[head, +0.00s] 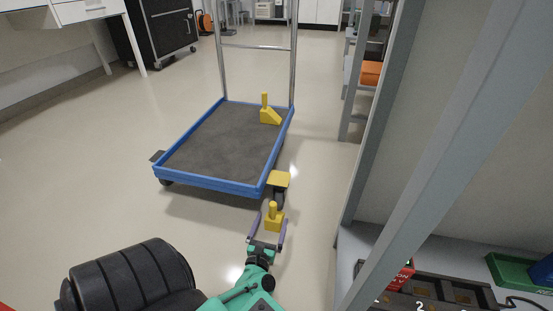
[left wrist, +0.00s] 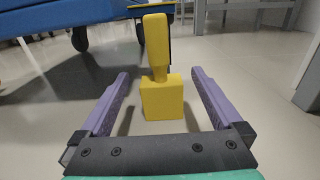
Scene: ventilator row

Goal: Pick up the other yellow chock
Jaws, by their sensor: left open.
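A yellow chock (head: 274,222) with an upright handle stands on the floor by the near right corner of the cart. My left gripper (head: 267,228) is open, with its purple fingers on either side of the chock. In the left wrist view the chock (left wrist: 162,95) stands upright, centred ahead between the open fingers (left wrist: 158,98), with gaps on both sides. A second yellow chock (head: 269,114) sits on the cart's dark deck at the far right corner. My right gripper is not in view.
The blue-rimmed cart (head: 210,183) stands just beyond; a yellow pedal (head: 279,179) sticks out at its near right corner, close behind the floor chock. A grey shelf rack (head: 385,150) stands on the right. The floor (head: 70,190) at left is clear.

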